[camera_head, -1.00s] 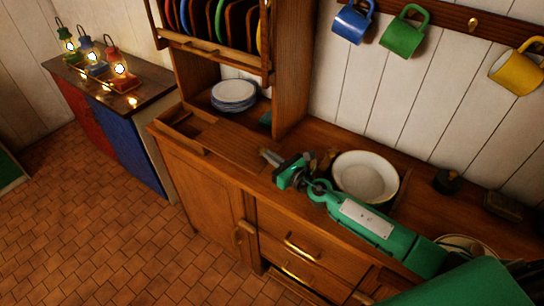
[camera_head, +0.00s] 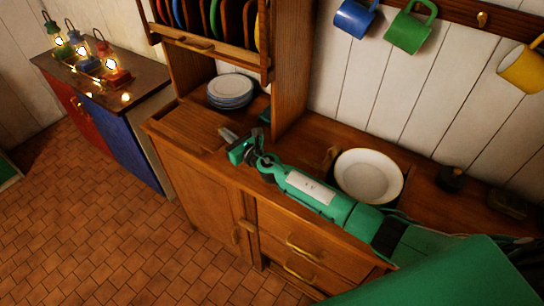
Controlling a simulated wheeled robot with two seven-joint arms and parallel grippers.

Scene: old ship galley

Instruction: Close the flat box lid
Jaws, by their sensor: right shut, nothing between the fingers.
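The flat wooden box sits on the left end of the counter, below the plate rack. Its slatted lid (camera_head: 192,125) lies over it, and I see no open hollow at its left end. The lid's right end is close to my right gripper and partly hidden there. My right gripper (camera_head: 228,135) is shut and empty, with its fingertips at the lid's right end; I cannot tell whether they touch. My left gripper is not in view.
A stack of plates (camera_head: 230,89) stands behind the box, beside the cabinet's upright post (camera_head: 294,60). A white bowl (camera_head: 368,175) stands right of my forearm. Mugs hang above. Lanterns (camera_head: 116,72) stand on a separate cabinet at left. The floor in front is clear.

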